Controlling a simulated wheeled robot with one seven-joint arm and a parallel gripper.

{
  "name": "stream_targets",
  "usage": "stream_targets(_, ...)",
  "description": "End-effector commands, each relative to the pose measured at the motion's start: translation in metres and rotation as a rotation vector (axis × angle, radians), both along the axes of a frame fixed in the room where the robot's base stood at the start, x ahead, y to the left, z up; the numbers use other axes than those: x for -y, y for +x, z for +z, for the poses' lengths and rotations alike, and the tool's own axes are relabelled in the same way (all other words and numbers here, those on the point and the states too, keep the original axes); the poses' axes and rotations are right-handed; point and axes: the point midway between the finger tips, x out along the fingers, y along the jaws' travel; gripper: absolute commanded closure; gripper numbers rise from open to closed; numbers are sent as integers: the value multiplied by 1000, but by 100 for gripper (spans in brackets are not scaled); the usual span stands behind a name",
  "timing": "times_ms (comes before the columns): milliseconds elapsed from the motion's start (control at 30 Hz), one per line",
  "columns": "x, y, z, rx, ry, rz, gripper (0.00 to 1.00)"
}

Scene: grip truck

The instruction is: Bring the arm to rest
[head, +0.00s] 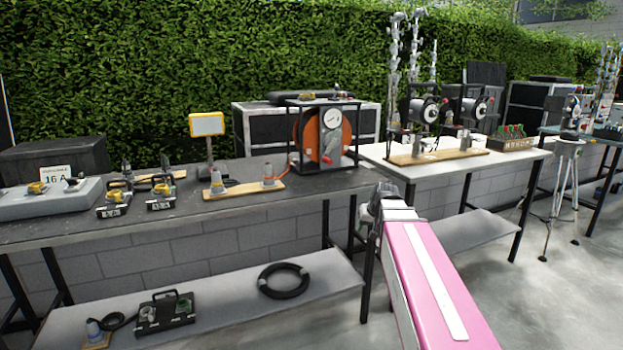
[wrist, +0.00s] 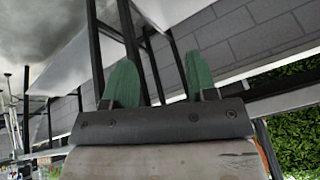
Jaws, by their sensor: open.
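My gripper (wrist: 160,72) shows in the wrist view with its two green fingers apart and nothing between them. In the head view my pink and white arm reaches up from the lower right, in front of the gap between a dark table (head: 245,208) and a white table (head: 503,176). The gripper's fingers cannot be made out in the head view. The wrist view is tilted, with table legs and a grey block wall (wrist: 245,35) beyond the fingers.
An orange cable reel (head: 308,138) stands at the dark table's right end. A black cable coil (head: 284,280) lies on the lower shelf (head: 235,300). A tripod (head: 563,190) stands at the right. The floor (head: 540,300) right of my arm looks clear.

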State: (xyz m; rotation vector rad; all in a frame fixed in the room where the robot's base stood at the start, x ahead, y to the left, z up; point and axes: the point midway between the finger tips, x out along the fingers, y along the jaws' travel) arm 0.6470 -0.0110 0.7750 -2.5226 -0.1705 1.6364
Motion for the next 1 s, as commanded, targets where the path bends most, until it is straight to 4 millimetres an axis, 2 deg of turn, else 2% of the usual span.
stream_targets(33, -2, -14, -20, -34, -10, 1, 48)
stream_targets(200, -7, -52, -77, -140, -49, 1, 48)
stream_targets(500, -11, -126, -162, -317, -124, 6, 48)
stream_targets(600, -11, -146, -181, -361, -146, 9, 48)
stream_targets(733, -11, -163, -196, -398, -165, 11, 48)
stream_targets(1000, -11, -170, -202, -414, -174, 12, 48)
